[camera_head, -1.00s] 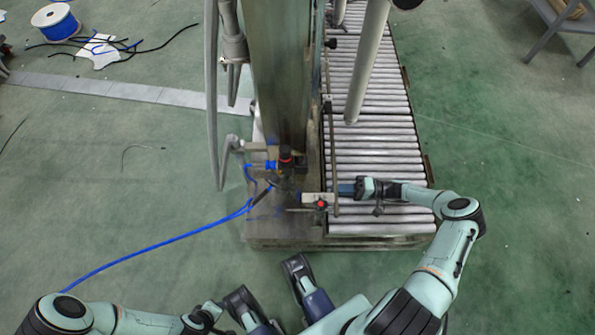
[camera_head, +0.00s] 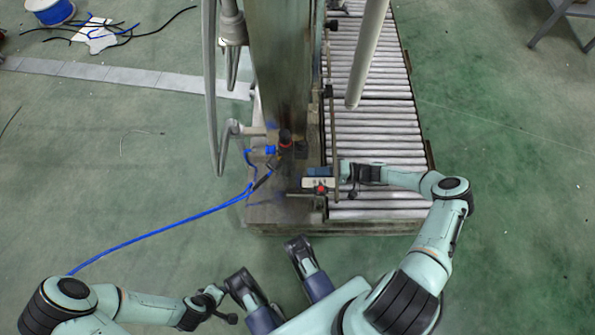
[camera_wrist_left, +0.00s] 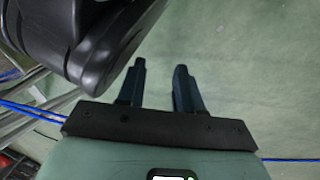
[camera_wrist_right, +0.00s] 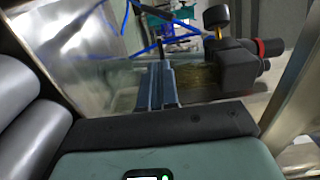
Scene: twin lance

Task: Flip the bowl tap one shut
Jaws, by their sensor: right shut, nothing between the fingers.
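My right gripper (camera_head: 312,172) reaches in from the right over the edge of the roller bed, just behind a small grey block with a red knob (camera_head: 320,189). In the right wrist view its blue fingers (camera_wrist_right: 159,68) are together and empty, pointing at blue tubing and teal fittings (camera_wrist_right: 170,22). A black fitting with a red ring (camera_wrist_right: 238,68) is right of the fingers. I cannot tell which part is the bowl tap or how its lever stands. My left gripper (camera_wrist_left: 160,75) is open and empty in the left wrist view, above the floor.
A tall column (camera_head: 285,75) stands on a base plate beside the roller conveyor (camera_head: 378,135). A red-and-black fitting (camera_head: 286,140) sits at the column's foot. A blue hose (camera_head: 165,232) runs along the floor to it. Grey pipes hang close by.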

